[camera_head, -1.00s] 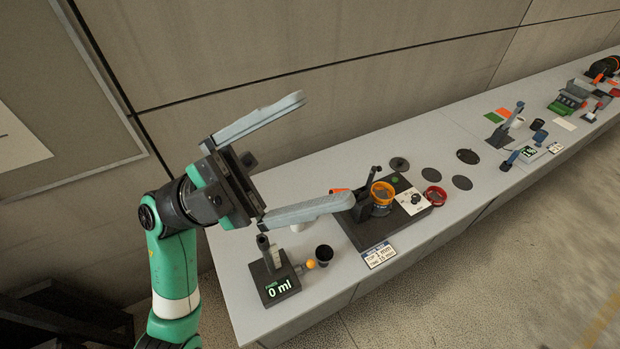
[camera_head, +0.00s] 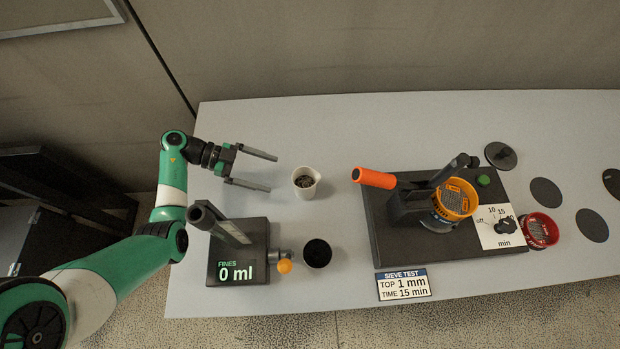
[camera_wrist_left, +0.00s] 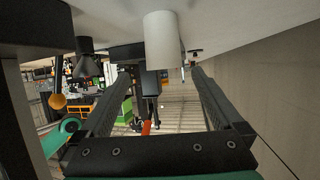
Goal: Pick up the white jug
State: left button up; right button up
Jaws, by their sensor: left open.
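The white jug (camera_head: 306,182) stands upright on the grey table near its left end, with dark material inside. It also shows as a pale cylinder in the left wrist view (camera_wrist_left: 161,40), beyond the fingers and roughly between them. My left gripper (camera_head: 274,172) is open and empty. Its two fingers point right toward the jug, with the tips a short gap from its wall. My right gripper is in neither view.
A dark stand reading 0 ml (camera_head: 238,252) and a black cup (camera_head: 317,253) sit in front of the jug. The sieve shaker base (camera_head: 400,240) with an orange handle (camera_head: 374,178) is to the right. The table behind the jug is clear.

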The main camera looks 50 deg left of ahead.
aim_at(305, 181)
pick_arm(q)
jog(key=b+x, duration=0.1)
jog(key=x, duration=0.5)
jog(key=shift+w+a+r+b, duration=0.1)
jog(key=shift+w+a+b, duration=0.15)
jog(key=shift+w+b, duration=0.1)
jog(key=shift+w+d, duration=0.1)
jog(key=shift+d, duration=0.1)
jog(key=shift+w+d, duration=0.15)
jog(key=shift+d, duration=0.05)
jog(key=b+x, duration=0.2)
jog(key=x, duration=0.2)
jog(key=shift+w+d, duration=0.2)
jog(key=shift+d, duration=0.2)
jog(key=c, duration=1.3)
